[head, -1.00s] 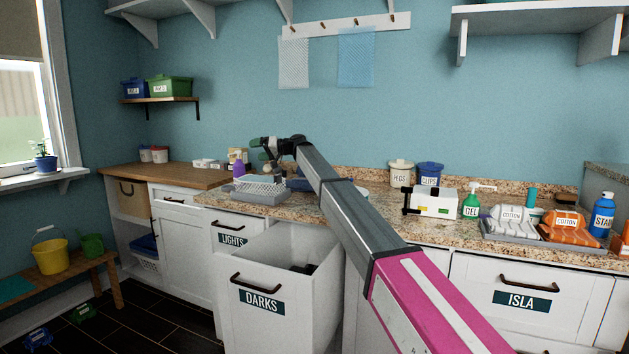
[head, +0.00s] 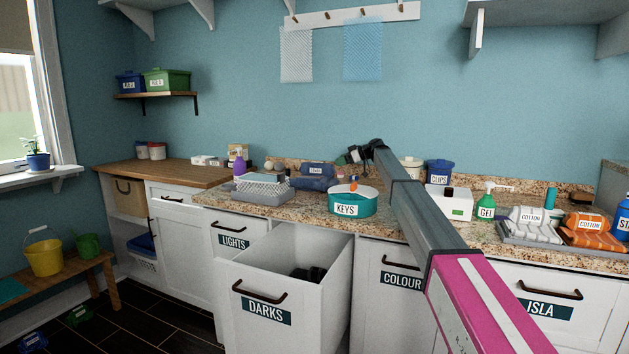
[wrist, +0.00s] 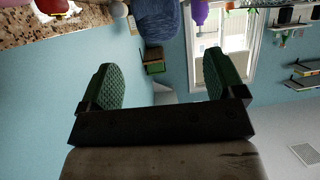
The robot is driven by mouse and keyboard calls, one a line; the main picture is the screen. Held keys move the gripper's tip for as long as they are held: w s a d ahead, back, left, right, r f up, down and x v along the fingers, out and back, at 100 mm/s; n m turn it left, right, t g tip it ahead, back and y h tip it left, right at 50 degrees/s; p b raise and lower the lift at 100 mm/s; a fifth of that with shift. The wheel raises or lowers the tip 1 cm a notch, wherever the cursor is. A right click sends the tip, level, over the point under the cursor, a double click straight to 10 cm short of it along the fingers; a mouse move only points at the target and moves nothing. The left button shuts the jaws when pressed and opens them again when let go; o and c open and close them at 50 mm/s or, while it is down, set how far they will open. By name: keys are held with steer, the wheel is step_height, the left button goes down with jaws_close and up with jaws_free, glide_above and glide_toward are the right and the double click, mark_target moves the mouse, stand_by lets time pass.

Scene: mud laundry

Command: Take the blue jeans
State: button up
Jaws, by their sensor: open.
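The blue jeans (head: 317,178) lie as a folded bundle with a small white label on the granite counter, behind the teal KEYS tin. They also show in the wrist view as blue cloth (wrist: 158,18) at the top edge, partly cut off. My gripper (head: 348,157) is in the air above the counter, to the right of the jeans in the head view. In the wrist view its two green-padded fingers (wrist: 163,78) are wide apart with nothing between them. Its fingertips are small and partly hidden in the head view.
The KEYS tin (head: 353,203) stands in front of the jeans. A grey tray (head: 264,197) with a white rack is to their left. The DARKS bin (head: 264,311) is pulled out below, with dark items inside. My arm crosses the counter's right half.

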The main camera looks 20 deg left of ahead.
mark_target(328, 163)
steer(key=x, duration=0.7)
steer(key=shift+a, duration=0.2)
jaws_close()
